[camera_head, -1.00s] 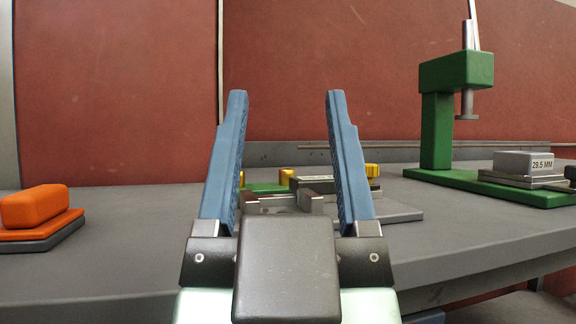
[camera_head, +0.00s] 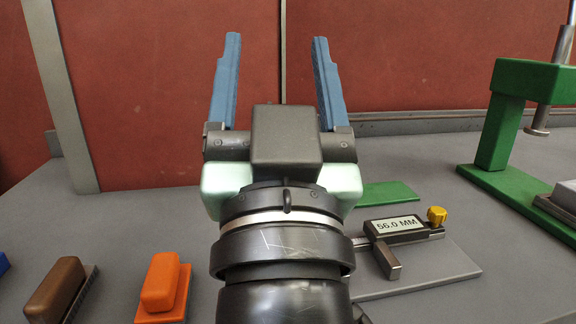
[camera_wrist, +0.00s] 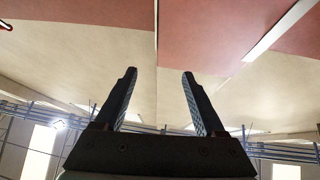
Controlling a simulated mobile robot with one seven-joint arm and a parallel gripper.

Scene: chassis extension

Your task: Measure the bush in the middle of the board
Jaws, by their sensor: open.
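My gripper (camera_head: 275,85) is open and empty, its two blue fingers pointing up in front of the red wall in the head view. In the wrist view its fingers (camera_wrist: 160,85) stand apart against the ceiling with nothing between them. A digital caliper (camera_head: 395,228) with a yellow knob and a display reading 56.0 MM lies on a grey plate (camera_head: 455,262), right of my arm. My arm hides part of the caliper and plate. A green board (camera_head: 388,193) lies behind the caliper, partly hidden by my wrist. I cannot make out a bush.
A green stand (camera_head: 500,130) with a metal spindle is at the right, with a grey block (camera_head: 566,196) at its base. An orange block (camera_head: 160,283) and a brown block (camera_head: 58,288) lie front left. The grey bench (camera_head: 120,215) is clear behind them.

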